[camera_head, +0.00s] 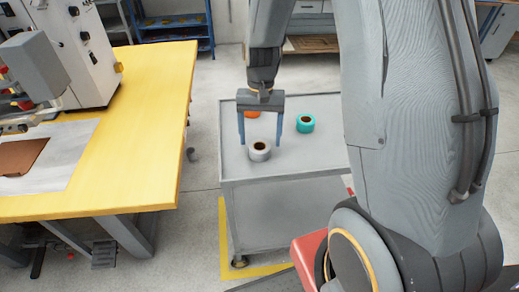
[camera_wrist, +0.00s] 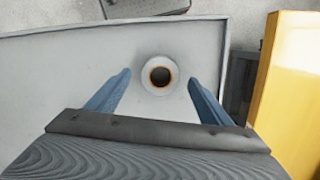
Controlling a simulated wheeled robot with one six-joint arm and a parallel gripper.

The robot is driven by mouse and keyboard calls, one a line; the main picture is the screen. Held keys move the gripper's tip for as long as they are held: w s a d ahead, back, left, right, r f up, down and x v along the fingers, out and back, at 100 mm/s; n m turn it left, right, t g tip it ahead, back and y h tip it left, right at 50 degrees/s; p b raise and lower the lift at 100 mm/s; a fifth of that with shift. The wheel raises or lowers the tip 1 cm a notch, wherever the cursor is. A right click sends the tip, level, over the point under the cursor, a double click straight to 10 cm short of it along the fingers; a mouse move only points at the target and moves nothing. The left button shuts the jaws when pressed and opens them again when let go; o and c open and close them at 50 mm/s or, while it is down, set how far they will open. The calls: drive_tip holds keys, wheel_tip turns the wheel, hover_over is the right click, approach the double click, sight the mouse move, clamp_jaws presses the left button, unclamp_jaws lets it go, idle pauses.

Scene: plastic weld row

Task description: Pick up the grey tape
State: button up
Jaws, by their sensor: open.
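The grey tape (camera_head: 259,152) is a roll lying flat on the top of a grey cart (camera_head: 300,170). It also shows in the wrist view (camera_wrist: 159,88), seen from above, with a dark hole and an orange-brown inner edge. My gripper (camera_head: 260,143) is open and points down over the cart. In the wrist view its two blue fingers (camera_wrist: 159,82) are spread to either side of the tape, with a gap on each side. I cannot tell exactly how high the fingertips are above the cart top. The tape is not held.
A teal tape roll (camera_head: 305,123) lies to the right on the cart. An orange roll (camera_head: 252,114) sits behind my gripper, partly hidden. A yellow table (camera_head: 150,130) with a machine (camera_head: 75,50) stands at the left, separated from the cart by a floor gap.

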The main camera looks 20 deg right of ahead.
sight(260, 146)
drive_tip(key=shift+s+a+f+p, duration=0.15)
drive_tip(key=shift+f+p, duration=0.35)
drive_tip(key=shift+f, duration=1.6)
drive_tip(key=c, duration=1.2)
